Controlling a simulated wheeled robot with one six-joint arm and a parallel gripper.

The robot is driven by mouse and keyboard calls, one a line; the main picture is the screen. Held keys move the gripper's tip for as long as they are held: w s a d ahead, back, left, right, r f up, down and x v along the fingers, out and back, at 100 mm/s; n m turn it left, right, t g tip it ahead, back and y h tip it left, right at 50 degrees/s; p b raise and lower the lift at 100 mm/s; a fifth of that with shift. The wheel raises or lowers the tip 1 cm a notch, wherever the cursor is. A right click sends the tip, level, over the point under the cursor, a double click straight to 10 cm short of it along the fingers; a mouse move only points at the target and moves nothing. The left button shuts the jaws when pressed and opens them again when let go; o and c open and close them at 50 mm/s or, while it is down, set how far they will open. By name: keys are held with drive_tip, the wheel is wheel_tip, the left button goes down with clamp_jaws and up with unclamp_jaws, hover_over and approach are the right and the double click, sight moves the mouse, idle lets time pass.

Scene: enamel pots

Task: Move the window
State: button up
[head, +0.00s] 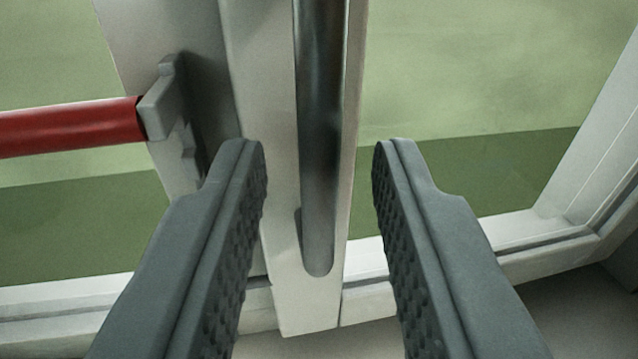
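The window has a pale frame with glass panes showing green beyond. An upright frame post (262,60) stands in the middle of the view. A long grey metal handle (320,130) runs down this post and ends in a rounded lower tip. My gripper (318,165) is open, one finger on each side of the handle and post. I see a gap between each finger and the handle, and cannot tell how far the fingertips are from it in depth. The right pane (450,90) is clear of objects. The handle's upper end is out of view.
A red bar (70,127) with a grey end bracket (165,100) crosses the left pane, close to my left finger. The lower window frame (540,255) runs along the bottom. A pale surface (580,310) lies below it at the right.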

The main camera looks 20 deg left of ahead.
clamp_jaws()
drive_tip(key=s+d, duration=0.4)
drive_tip(key=shift+s+d, duration=0.15)
drive_tip(key=shift+d, duration=0.2)
drive_tip(key=shift+o, duration=0.8)
unclamp_jaws()
drive_tip(key=shift+d, duration=0.3)
drive_tip(key=v, duration=1.7)
